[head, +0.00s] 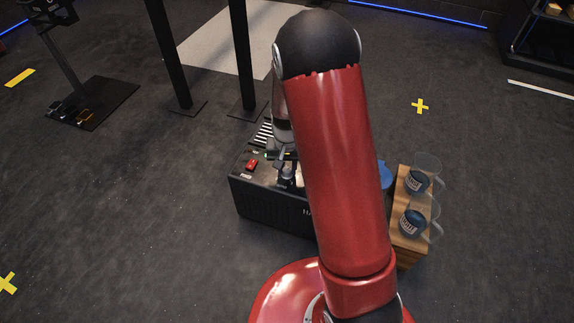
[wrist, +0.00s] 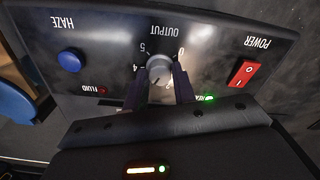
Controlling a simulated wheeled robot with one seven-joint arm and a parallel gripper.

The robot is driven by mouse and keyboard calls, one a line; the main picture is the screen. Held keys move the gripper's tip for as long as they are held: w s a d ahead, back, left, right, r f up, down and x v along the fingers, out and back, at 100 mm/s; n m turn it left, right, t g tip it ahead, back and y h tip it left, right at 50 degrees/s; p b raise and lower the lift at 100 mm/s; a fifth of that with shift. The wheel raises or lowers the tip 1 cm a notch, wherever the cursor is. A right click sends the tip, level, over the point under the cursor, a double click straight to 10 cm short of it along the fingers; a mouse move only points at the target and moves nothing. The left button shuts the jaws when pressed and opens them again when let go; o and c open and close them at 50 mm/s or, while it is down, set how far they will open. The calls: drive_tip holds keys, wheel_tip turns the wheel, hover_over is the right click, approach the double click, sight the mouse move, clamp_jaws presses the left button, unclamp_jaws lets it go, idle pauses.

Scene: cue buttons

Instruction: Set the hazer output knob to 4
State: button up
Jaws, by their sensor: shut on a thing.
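The hazer (head: 262,200) is a black box on the floor, partly hidden behind my red arm in the head view. In the wrist view its panel appears upside down, with the grey output knob (wrist: 159,67) at the middle under the label OUTPUT. Numbers ring the knob; 0, 4 and 5 are readable, others are hidden or blurred. My gripper (wrist: 160,76) has its two dark fingers on either side of the knob, shut on it. The knob's pointer direction is not clear. In the head view my gripper (head: 287,176) is over the panel, partly hidden.
The panel also has a red power switch (wrist: 247,73), a blue haze button (wrist: 70,60), a red fluid light (wrist: 102,90) and a green light (wrist: 209,98). A wooden stand (head: 403,249) with two clear jugs is right of the hazer. Open floor lies left.

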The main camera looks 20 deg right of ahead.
sight(287, 170)
drive_tip(key=m+p, duration=0.1)
drive_tip(key=m, duration=0.4)
drive_tip(key=shift+r+m+p, duration=0.1)
drive_tip(key=shift+m+p, duration=0.3)
drive_tip(key=m+p, duration=0.2)
drive_tip(key=m, duration=0.2)
drive_tip(key=shift+m, duration=0.7)
drive_tip(key=o, duration=1)
wheel_tip(287, 170, up, 8)
drive_tip(key=shift+f+p, duration=0.2)
drive_tip(key=shift+p, duration=0.65)
